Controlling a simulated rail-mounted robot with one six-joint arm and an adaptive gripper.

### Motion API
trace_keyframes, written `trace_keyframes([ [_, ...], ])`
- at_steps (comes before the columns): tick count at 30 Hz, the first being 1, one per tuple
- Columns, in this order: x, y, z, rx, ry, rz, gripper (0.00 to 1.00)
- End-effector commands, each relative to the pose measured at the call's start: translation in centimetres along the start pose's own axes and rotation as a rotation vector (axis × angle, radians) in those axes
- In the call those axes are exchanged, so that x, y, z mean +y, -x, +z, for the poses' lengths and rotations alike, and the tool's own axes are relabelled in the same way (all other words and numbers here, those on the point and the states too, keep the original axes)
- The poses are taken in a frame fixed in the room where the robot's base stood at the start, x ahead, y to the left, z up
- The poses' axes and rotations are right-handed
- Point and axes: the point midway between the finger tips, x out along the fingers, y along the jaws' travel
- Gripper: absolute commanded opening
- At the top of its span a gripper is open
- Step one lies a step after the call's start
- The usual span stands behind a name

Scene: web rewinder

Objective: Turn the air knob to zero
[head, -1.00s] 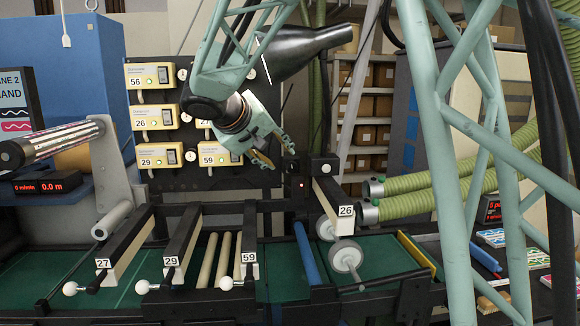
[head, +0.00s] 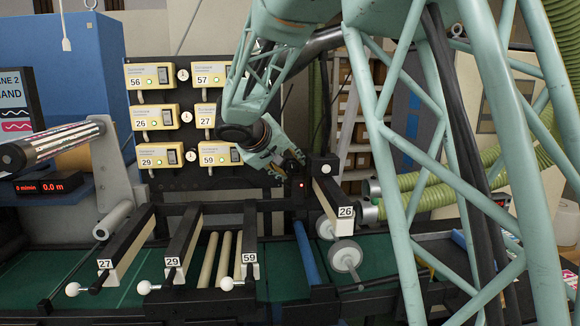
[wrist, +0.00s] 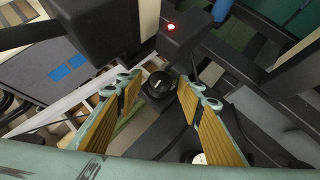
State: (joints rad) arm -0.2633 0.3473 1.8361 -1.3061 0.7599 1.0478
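A small round black knob (wrist: 157,86) with a white mark shows in the wrist view, beside a black box with a lit red lamp (wrist: 170,27). I take it to be the air knob. My gripper (wrist: 158,98) is open, with one ribbed tan finger on each side of the knob and visible gaps between. Nothing is held. In the head view my gripper (head: 284,168) points down and right, close to the dark post with the red lamp (head: 301,185); the knob cannot be made out there.
Numbered arms 27 (head: 118,262), 29 (head: 180,254), 59 (head: 250,240) and 26 (head: 334,200) reach over the green bed. Several yellow control boxes (head: 156,117) hang on the black panel behind. Green hoses (head: 440,187) lie to the right, partly behind my arm.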

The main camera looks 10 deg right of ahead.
Motion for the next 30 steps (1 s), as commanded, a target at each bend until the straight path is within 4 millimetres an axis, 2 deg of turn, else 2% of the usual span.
trace_keyframes([
  [8, 0.02, -0.06, -0.01, 0.0, 0.0, 0.0, 0.35],
  [17, 0.04, -0.05, 0.0, 0.0, 0.0, 0.0, 0.11],
  [30, -0.09, -0.11, 0.03, 0.002, 0.014, 0.014, 0.11],
])
